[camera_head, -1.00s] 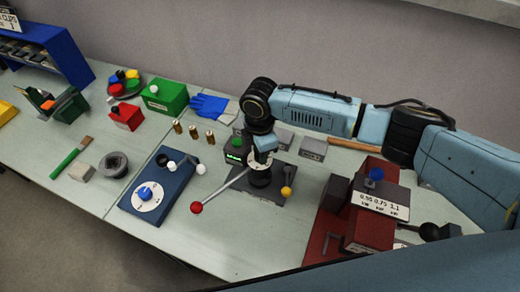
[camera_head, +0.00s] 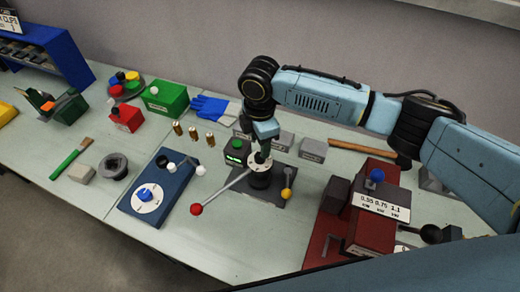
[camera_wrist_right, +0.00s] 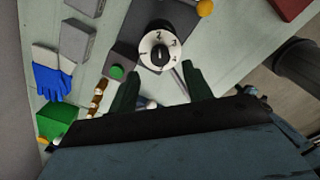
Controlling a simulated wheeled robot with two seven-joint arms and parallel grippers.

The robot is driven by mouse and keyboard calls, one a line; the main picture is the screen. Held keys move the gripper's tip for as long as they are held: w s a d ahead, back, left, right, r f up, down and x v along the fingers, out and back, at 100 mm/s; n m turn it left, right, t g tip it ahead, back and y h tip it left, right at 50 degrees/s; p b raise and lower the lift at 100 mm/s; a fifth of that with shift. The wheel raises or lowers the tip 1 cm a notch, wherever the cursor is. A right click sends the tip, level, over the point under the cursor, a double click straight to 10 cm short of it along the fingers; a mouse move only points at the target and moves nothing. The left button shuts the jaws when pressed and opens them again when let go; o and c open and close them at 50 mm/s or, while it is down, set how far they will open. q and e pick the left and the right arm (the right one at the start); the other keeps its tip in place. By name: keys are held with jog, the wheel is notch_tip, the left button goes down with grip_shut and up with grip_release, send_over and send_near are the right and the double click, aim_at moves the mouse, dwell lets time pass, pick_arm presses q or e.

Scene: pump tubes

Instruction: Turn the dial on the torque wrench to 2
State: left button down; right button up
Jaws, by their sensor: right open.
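The dial is a white disc marked 1 to 4 with a black knob in its middle. It shows in the wrist view (camera_wrist_right: 160,48) and on a dark base in the head view (camera_head: 258,163). A rod with a red ball (camera_head: 196,209) sticks out from beside it. The knob's pale mark seems to face the 2, but it is small. My right gripper (camera_head: 263,152) is above the dial, pointing down. In the wrist view its two dark fingers (camera_wrist_right: 160,84) are spread, empty and below the dial in the picture. My left gripper is out of view.
A yellow-knobbed lever (camera_head: 286,193) is right of the dial. A green-button box (camera_head: 237,150) is just left, and grey blocks (camera_head: 283,141) lie behind. A blue base (camera_head: 170,180) with another dial stands left; a red stand (camera_head: 330,235) is right.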

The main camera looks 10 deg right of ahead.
notch_tip(320, 180, up, 8)
dwell(0.7)
